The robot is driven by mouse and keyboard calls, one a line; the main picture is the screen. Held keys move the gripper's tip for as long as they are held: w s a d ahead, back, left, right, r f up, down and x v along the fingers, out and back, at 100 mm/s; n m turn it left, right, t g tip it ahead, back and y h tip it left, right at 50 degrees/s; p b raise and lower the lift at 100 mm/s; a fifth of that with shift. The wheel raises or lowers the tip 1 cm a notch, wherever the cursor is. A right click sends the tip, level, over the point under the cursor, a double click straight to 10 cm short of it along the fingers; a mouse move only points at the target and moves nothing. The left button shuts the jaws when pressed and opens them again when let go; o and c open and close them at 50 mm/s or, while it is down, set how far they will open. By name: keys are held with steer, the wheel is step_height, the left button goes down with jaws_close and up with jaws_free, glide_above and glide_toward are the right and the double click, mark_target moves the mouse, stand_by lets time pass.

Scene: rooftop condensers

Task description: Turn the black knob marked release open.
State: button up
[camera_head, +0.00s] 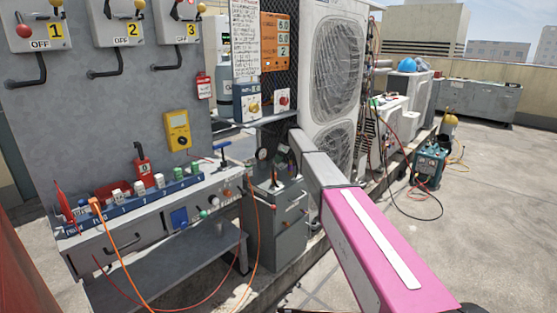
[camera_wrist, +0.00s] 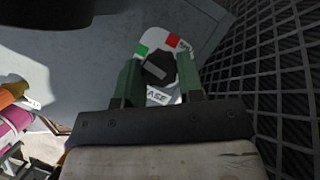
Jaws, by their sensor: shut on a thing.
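In the wrist view, the black knob (camera_wrist: 158,67) sits on a white plate (camera_wrist: 151,44) with a green patch on its left and a red patch on its right. The letters "ASE" show below the knob; the rest of the word is hidden. A pale grey bar marks the knob's face and lies slantwise. My gripper (camera_wrist: 160,75) has its two green fingers on either side of the knob, shut on it. In the head view my arm's links hide much of the area by the grey cabinet (camera_head: 272,236), and I cannot make out the knob there.
In the wrist view a dark mesh panel (camera_wrist: 290,80) stands close on the right. In the head view, a workbench (camera_head: 160,208) with switches and an orange cable (camera_head: 113,245) stands left. A tall condenser (camera_head: 312,65) rises behind my arm. Open floor (camera_head: 480,220) lies right.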

steer(key=shift+n, duration=0.3)
steer(key=o, duration=0.9)
steer(key=m+t, duration=0.1)
steer(key=m, duration=0.1)
steer(key=shift+s+m, duration=0.15)
steer(key=shift+m, duration=0.25)
steer(key=shift+d+r, duration=0.15)
steer(key=shift+r, duration=0.2)
steer(key=d+r, duration=0.2)
steer(key=shift+s+d, duration=0.3)
steer(key=shift+d, duration=0.05)
steer(key=s+d, duration=0.1)
steer(key=d, duration=0.4)
steer(key=s+d, duration=0.1)
steer(key=d, duration=0.5)
steer(key=s+d, duration=0.2)
steer(key=d, duration=0.4)
steer(key=shift+s+d, duration=0.1)
steer(key=shift+d, duration=0.15)
